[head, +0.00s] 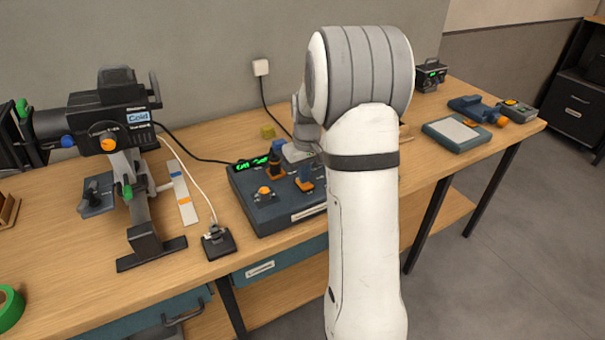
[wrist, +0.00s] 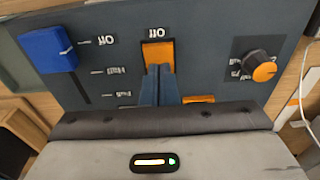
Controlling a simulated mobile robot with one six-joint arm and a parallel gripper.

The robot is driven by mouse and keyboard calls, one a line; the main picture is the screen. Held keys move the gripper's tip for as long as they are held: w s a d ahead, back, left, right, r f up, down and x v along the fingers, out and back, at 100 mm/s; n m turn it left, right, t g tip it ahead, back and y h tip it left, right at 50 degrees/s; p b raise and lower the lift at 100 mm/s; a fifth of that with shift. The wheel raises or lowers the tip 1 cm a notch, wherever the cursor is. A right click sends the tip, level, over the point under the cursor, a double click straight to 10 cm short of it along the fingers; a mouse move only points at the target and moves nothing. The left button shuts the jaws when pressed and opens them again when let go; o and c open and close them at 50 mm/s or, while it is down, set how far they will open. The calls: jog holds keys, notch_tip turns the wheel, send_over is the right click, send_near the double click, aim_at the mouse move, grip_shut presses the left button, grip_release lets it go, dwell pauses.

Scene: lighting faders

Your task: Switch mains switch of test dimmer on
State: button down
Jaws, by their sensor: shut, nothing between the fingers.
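The test dimmer (head: 275,213) is a dark blue-grey box on the bench with a green display. An orange switch (wrist: 158,55) sits at the middle of its panel, with an upside-down "Off" label at its upper end in the wrist view. My gripper (wrist: 159,80) is shut and empty, its blue-grey fingertips at the lower part of this switch and hiding it there. Whether they touch it, and the switch's tilt, I cannot tell.
Close by are a blue slider knob (wrist: 49,50) and a rotary knob with an orange cap (wrist: 265,71).

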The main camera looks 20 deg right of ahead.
jog(key=shift+r, duration=0.1)
notch_tip(320, 180, up, 14)
jog(key=w+p, duration=0.1)
jog(key=shift+w+p, duration=0.4)
